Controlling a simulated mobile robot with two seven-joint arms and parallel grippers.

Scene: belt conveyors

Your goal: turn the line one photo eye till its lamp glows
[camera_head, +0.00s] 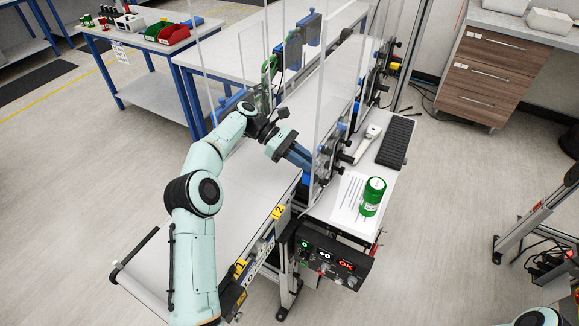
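My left arm reaches up from the bottom. Its gripper (307,163) is at the clear guard panel beside the belt, next to a cluster of dark sensor parts and knobs (328,160). The line one photo eye cannot be picked out for certain among these parts, and no glowing lamp can be made out there. The finger tips are small and partly lost against the dark parts, so I cannot tell whether they are open or shut. My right gripper is out of view.
A white conveyor belt (205,215) runs below my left arm. A control box (325,258) with lit green and red displays is in front. A green can (372,196), a handheld scanner (368,140) and a keyboard (395,141) are on the side table. Clear panels (338,85) stand upright.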

